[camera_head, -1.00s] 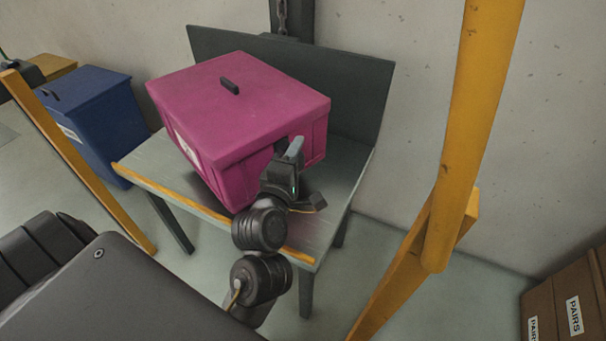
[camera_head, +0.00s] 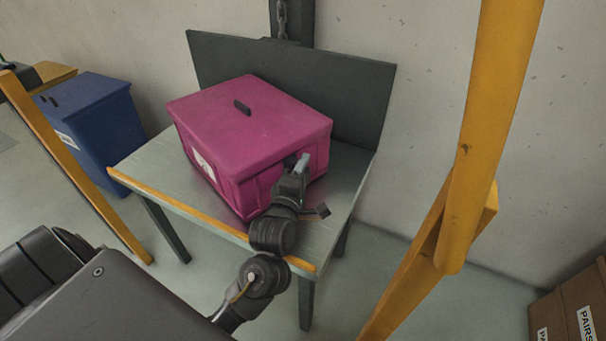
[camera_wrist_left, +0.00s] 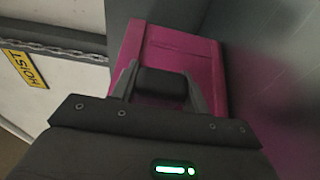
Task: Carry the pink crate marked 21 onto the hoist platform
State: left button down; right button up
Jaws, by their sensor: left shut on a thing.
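The pink crate (camera_head: 250,120) with a dark lid handle sits low over the grey hoist platform (camera_head: 150,165), level and about midway along it. It looks to be resting there, though a small gap underneath cannot be ruled out. A white label (camera_head: 204,166) is on its left-facing side, its number too small to read. My left gripper (camera_head: 298,168) is at the crate's right-hand side, shut on its dark side handle (camera_wrist_left: 161,84). The pink wall (camera_wrist_left: 180,48) fills the middle of the left wrist view. My right gripper is not in view.
The platform has a yellow front edge (camera_head: 200,214) and a dark back panel (camera_head: 350,95). Yellow posts stand left (camera_head: 75,165) and right (camera_head: 490,100). A blue crate (camera_head: 95,115) is behind the left post. Brown boxes (camera_head: 572,305) are at lower right.

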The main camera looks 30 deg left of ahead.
pick_arm(q)
jog(key=shift+d, duration=0.1)
jog(key=c, duration=0.7)
grip_release()
jog(key=shift+f, duration=0.1)
jog(key=shift+s, duration=0.15)
jog(key=s, duration=0.4)
jog(key=s+d, duration=0.1)
jog(key=s, duration=0.2)
jog(key=s+d, duration=0.1)
jog(key=s, duration=0.3)
jog(key=shift+s+d, duration=0.15)
jog(key=shift+s, duration=0.15)
